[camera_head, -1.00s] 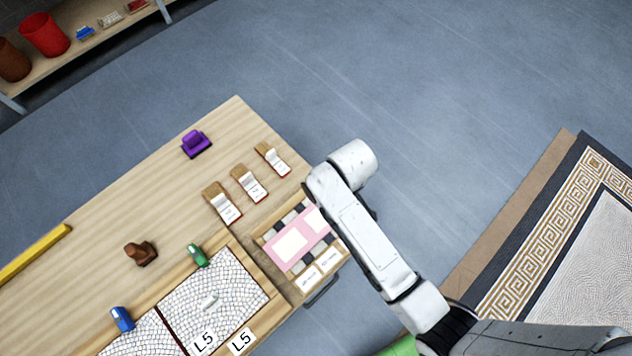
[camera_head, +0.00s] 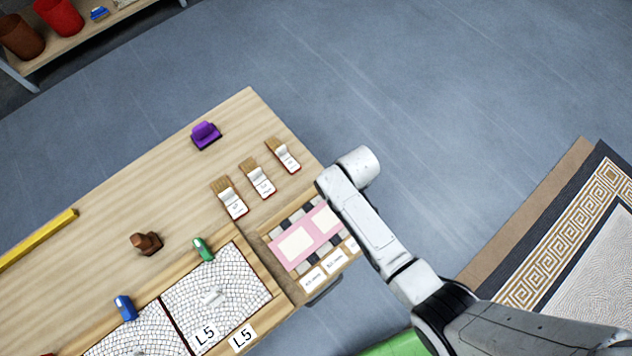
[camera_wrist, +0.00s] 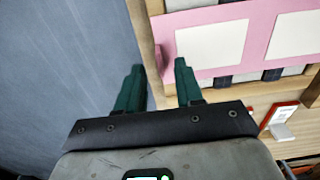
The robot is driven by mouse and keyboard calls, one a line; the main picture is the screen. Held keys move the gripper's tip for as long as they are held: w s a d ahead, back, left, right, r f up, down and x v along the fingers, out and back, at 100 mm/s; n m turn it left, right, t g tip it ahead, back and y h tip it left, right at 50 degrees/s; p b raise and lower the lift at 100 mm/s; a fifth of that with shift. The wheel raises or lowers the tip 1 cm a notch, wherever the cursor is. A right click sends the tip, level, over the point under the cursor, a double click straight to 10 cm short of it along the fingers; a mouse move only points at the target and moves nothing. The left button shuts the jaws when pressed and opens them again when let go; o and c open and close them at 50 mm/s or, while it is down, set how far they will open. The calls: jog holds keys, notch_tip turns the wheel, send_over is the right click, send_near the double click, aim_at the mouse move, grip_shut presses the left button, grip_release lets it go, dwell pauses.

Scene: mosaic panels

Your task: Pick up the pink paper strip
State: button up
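The pink paper strip (camera_head: 308,240) lies across the open drawer-like tray (camera_head: 266,240) at the table's right end, with pale rectangles on it. My arm covers its right end in the head view. In the wrist view the strip (camera_wrist: 256,40) runs across the upper right, over dark and grey pieces.
Several brushes (camera_head: 231,198) lie on the table beside the tray. Mosaic panels (camera_head: 214,294) with labels lie at the front. A purple object (camera_head: 205,135), a brown one (camera_head: 146,243), a green one (camera_head: 203,249) and a blue one (camera_head: 126,307) stand apart. Floor (camera_head: 440,120) beyond is clear.

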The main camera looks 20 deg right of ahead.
jog(key=shift+f, duration=0.95)
grip_shut()
